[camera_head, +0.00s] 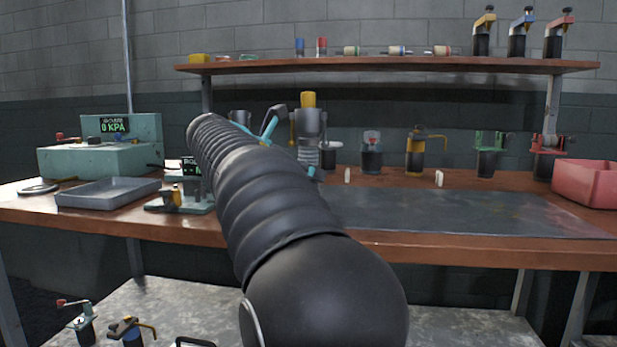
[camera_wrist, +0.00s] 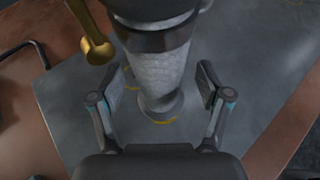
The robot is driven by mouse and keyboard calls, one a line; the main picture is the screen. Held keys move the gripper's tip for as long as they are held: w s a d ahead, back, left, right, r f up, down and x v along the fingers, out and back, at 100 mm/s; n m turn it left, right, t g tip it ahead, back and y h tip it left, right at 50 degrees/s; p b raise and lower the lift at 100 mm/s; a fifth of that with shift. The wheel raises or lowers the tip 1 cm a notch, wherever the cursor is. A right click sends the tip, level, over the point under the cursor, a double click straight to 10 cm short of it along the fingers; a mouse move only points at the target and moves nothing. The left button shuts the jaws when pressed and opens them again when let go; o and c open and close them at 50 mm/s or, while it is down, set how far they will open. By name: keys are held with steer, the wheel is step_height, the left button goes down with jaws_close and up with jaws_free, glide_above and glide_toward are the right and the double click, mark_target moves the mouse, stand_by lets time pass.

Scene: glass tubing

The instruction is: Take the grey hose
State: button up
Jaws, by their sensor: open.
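A thin pale grey loop (camera_head: 38,188), which looks like hose, lies at the left end of the bench; I cannot tell for certain that it is the grey hose. A grey upright cylinder (camera_head: 310,122) with a yellow top and a brass side arm stands behind my arm. In the wrist view a grey cylindrical body (camera_wrist: 165,75) with a brass side piece, seemingly the same thing, lies between my fingers. My gripper (camera_wrist: 160,82) is open, with a finger on each side of it and a visible gap. My arm hides part of the bench in the head view.
A grey tray (camera_head: 105,194) and a teal pressure unit (camera_head: 105,150) stand at the left. A dark mat (camera_head: 450,212) covers the clear middle and right. Several dark canisters with coloured tops line the back, below a wooden shelf (camera_head: 390,65). A red bin (camera_head: 587,184) is at right.

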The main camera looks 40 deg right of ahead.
steer(key=shift+w+d+f, duration=0.1)
steer(key=shift+d+f, duration=0.15)
steer(key=shift+d, duration=0.35)
steer(key=c, duration=1.3)
jaws_close()
steer(key=shift+r, duration=0.15)
